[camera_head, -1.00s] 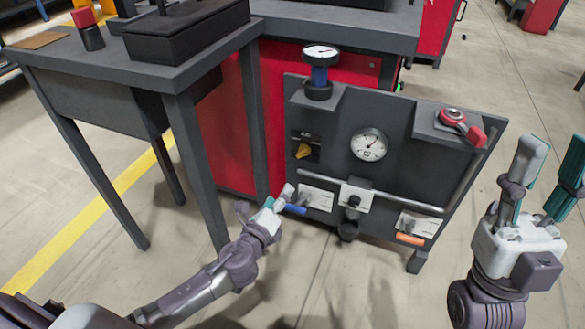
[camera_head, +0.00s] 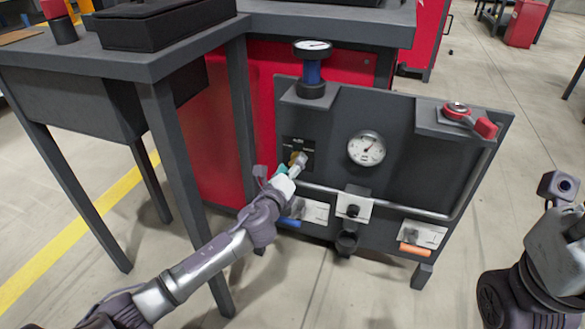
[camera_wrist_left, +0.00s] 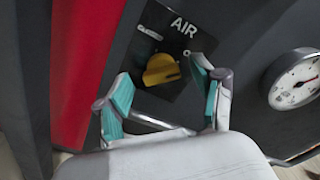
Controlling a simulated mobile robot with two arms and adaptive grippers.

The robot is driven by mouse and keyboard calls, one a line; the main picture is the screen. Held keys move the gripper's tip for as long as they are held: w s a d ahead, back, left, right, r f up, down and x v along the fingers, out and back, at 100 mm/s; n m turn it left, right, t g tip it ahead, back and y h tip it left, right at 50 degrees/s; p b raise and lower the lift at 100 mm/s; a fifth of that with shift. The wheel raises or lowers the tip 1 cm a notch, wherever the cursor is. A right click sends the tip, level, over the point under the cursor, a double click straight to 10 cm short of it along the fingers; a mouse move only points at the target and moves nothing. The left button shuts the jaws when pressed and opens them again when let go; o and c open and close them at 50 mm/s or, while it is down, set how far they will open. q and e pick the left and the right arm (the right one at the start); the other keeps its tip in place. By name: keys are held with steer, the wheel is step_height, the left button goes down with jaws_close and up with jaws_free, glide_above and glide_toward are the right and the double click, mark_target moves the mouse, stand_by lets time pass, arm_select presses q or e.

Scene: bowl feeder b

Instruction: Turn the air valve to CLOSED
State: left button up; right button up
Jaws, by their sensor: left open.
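The air valve is a yellow knob (camera_wrist_left: 161,69) on a dark plate marked AIR (camera_wrist_left: 183,28) in the left wrist view. In the head view the left gripper (camera_head: 287,168) is in front of the dark valve plate (camera_head: 304,143) and hides most of the knob. My right gripper (camera_head: 560,225) is cut off at the right edge, fingers not clearly shown.
The dark panel (camera_head: 410,150) carries a dial gauge (camera_head: 366,149), a red lever (camera_head: 484,127), a blue regulator (camera_head: 312,70) and a horizontal rail (camera_head: 400,210). A blue handle (camera_head: 290,221) and an orange handle (camera_head: 415,249) sit low. A grey table (camera_head: 160,57) stands left.

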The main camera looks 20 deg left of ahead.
arm_select(q)
steer(key=shift+w, duration=0.65)
steer(key=c, duration=1.1)
steer(key=shift+c, duration=0.2)
